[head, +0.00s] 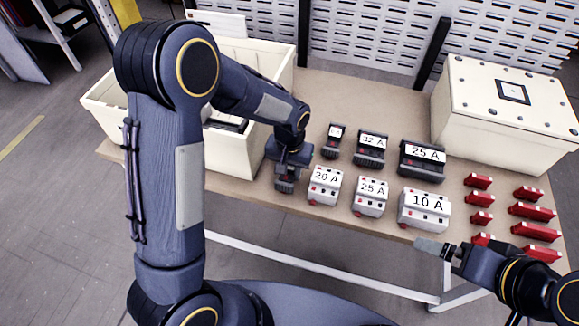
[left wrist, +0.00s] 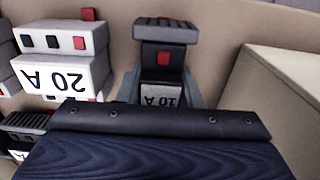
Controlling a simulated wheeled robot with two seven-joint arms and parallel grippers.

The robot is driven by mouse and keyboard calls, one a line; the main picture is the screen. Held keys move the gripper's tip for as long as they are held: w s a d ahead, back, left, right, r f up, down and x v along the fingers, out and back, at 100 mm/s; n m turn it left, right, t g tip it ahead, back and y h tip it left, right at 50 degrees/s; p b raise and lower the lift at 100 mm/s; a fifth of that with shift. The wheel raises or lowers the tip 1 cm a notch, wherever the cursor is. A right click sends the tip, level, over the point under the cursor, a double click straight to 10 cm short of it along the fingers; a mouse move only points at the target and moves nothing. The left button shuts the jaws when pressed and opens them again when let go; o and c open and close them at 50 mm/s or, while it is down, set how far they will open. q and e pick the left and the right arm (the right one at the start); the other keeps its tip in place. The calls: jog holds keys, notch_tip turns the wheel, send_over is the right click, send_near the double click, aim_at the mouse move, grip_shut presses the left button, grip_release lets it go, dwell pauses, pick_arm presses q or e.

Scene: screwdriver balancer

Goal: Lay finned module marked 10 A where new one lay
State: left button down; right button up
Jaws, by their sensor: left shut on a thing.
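The dark finned module marked 10 A (left wrist: 163,62) is between the fingers of my left gripper (head: 287,172), which is shut on it. In the head view the module (head: 285,186) shows below the gripper, at the left end of the front row, left of the white 20 A module (head: 325,186). I cannot tell whether it touches the table. White modules marked 25 A (head: 370,197) and 10 A (head: 424,209) stand further right. My right gripper (head: 432,247) is at the table's front edge; its jaw opening is unclear.
Dark finned modules marked 32 A (head: 371,149) and 25 A (head: 422,161), and a smaller one (head: 334,141), stand behind. Several red parts (head: 531,212) lie at right. A cream bin (head: 250,149) is at left, a cream box (head: 505,105) at back right.

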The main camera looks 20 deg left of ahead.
pick_arm(q)
jog(key=shift+f, duration=0.5)
jog(key=c, duration=0.9)
grip_release()
notch_tip(320, 180, up, 8)
jog(key=shift+f, duration=0.1)
